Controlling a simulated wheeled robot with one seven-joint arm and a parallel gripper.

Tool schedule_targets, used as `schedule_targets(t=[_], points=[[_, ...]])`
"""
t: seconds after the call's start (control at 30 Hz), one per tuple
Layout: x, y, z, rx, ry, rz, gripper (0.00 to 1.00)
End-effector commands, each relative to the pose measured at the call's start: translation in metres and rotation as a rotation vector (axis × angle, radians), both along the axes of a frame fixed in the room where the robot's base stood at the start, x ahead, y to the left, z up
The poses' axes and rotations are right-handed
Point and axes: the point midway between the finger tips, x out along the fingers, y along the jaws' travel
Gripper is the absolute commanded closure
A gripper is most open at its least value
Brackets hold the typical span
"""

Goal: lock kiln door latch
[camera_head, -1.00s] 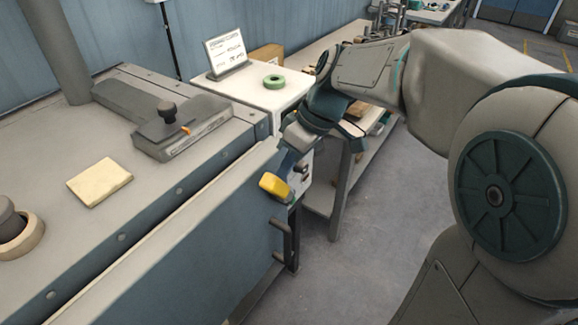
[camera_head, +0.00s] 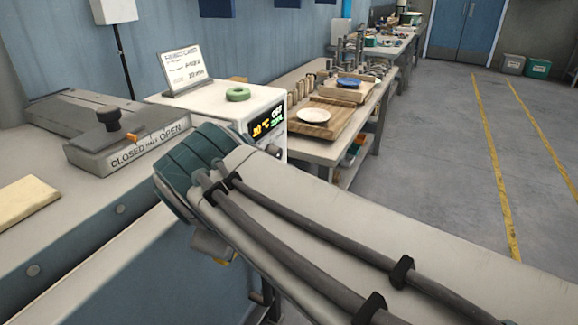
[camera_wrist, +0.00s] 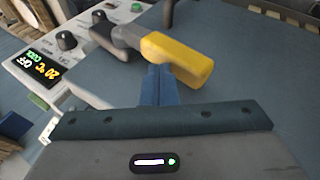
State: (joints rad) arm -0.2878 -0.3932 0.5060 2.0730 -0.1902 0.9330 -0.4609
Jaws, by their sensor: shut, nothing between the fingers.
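The kiln door latch has a yellow handle (camera_wrist: 185,60) on a dark grey arm (camera_wrist: 120,38), against the blue-grey door face (camera_wrist: 265,75) in the wrist view. My gripper (camera_wrist: 158,72) is shut and empty. Its blue fingers point at the near side of the yellow handle, with the tips right at it. I cannot tell whether they touch. In the head view my arm hides the fingers and most of the latch.
A white control box (camera_head: 228,108) with a lit display, sign and green ring stands beyond my wrist. A black-knobbed slider plate (camera_head: 125,148) marked closed, half, open sits on the kiln top. A bench (camera_head: 335,150) with plates stands behind; open floor (camera_head: 430,170) is right.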

Motion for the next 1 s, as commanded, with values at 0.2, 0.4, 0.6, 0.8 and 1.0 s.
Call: schedule_targets(t=[0.2,0.4,0.6,0.8,1.0], points=[[-0.010,0.008,-0.016,-0.032,-0.070,0.015,1.00],[-0.013,0.008,-0.020,-0.032,-0.067,0.013,1.00],[-0.014,0.008,-0.023,-0.033,-0.064,0.012,1.00],[-0.014,0.008,-0.024,-0.035,-0.059,0.012,1.00],[-0.015,0.008,-0.025,-0.036,-0.056,0.012,1.00]])
